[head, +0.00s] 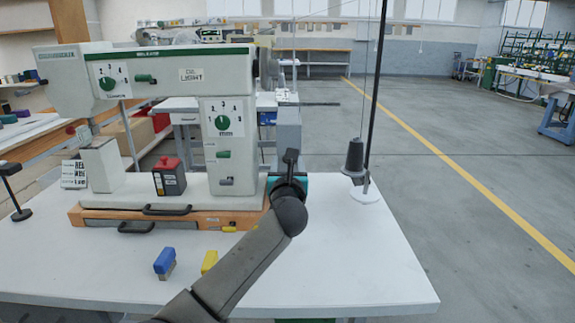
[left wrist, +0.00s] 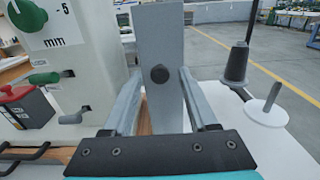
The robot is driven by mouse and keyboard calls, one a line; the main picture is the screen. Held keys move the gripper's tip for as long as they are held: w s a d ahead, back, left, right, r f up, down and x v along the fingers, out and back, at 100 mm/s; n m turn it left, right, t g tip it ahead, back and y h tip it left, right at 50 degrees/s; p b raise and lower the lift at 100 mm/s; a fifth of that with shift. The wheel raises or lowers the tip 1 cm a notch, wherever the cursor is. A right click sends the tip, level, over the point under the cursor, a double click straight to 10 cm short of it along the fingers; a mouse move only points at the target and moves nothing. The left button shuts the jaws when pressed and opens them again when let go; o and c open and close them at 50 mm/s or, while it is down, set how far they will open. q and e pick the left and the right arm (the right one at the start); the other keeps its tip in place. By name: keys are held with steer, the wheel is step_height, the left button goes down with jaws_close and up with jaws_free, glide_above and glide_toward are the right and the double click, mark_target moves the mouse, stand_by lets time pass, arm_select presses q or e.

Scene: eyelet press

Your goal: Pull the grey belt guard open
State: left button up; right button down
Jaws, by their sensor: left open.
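The grey belt guard (head: 287,128) is an upright flat panel at the right end of the sewing-machine-like press (head: 220,130). In the left wrist view the guard (left wrist: 158,30) fills the upper middle, with a round dark knob (left wrist: 159,74) on its face. My left gripper (head: 290,164) is in front of the guard. In the left wrist view its two grey fingers (left wrist: 160,78) are open, one on each side of the knob, with nothing held. I cannot tell whether the fingertips touch the guard. My right gripper is not in view.
A black thread cone (head: 354,157) on a stand with a tall pole is right of the guard. A red-topped dark box (head: 168,176) stands by the press. Blue (head: 164,262) and yellow (head: 209,261) blocks lie on the white table (head: 350,270). The table's right front is clear.

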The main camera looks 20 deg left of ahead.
arm_select(q)
steer(key=shift+c, duration=0.2)
jaws_close()
stand_by(1.1)
